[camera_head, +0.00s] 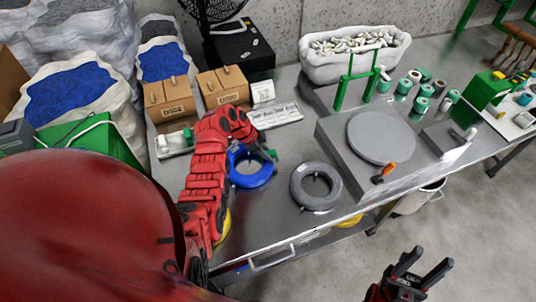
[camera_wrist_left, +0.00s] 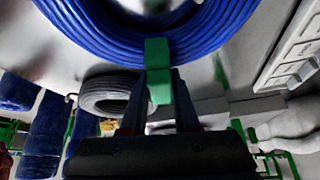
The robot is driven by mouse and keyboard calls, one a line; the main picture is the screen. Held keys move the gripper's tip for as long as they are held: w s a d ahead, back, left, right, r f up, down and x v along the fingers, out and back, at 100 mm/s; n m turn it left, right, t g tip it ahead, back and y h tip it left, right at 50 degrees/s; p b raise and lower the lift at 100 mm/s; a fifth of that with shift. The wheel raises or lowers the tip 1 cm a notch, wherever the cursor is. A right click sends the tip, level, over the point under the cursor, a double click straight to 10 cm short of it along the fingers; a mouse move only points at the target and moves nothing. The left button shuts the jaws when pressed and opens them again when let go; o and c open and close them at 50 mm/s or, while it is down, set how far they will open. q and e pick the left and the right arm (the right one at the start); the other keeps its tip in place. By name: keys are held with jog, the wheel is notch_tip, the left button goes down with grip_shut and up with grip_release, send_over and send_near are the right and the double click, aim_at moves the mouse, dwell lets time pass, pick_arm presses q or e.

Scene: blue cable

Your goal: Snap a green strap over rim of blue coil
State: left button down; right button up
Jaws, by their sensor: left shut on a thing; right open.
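The blue coil (camera_head: 250,179) lies on the metal table, and its near rim fills the top of the left wrist view (camera_wrist_left: 110,45). A green strap (camera_wrist_left: 158,68) sits between the fingertips of my left gripper (camera_wrist_left: 158,95), against the coil's rim. My left gripper is shut on it. In the head view the left gripper (camera_head: 268,156) is at the right side of the coil, where the strap shows only as a small green patch. I cannot tell whether the strap is around the rim. My right gripper (camera_head: 422,275) is open and empty, off the table's front edge.
A grey coil (camera_head: 316,187) lies right of the blue one. A grey platform with a round disc (camera_head: 381,137) and an orange-handled tool (camera_head: 385,172) stands further right. Cardboard boxes (camera_head: 222,87) and a metal tray (camera_head: 278,116) are behind. Several green-and-white spools (camera_head: 421,105) stand at the back right.

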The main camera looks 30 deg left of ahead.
pick_arm(q)
jog(key=shift+f, duration=0.2)
jog(key=shift+r, duration=0.1)
jog(key=shift+r, duration=0.25)
jog(key=shift+r, duration=0.35)
jog(key=shift+f+b, duration=0.4)
jog(key=shift+b, duration=0.55)
dwell(1.3)
jog(key=shift+c, duration=2.1)
grip_release()
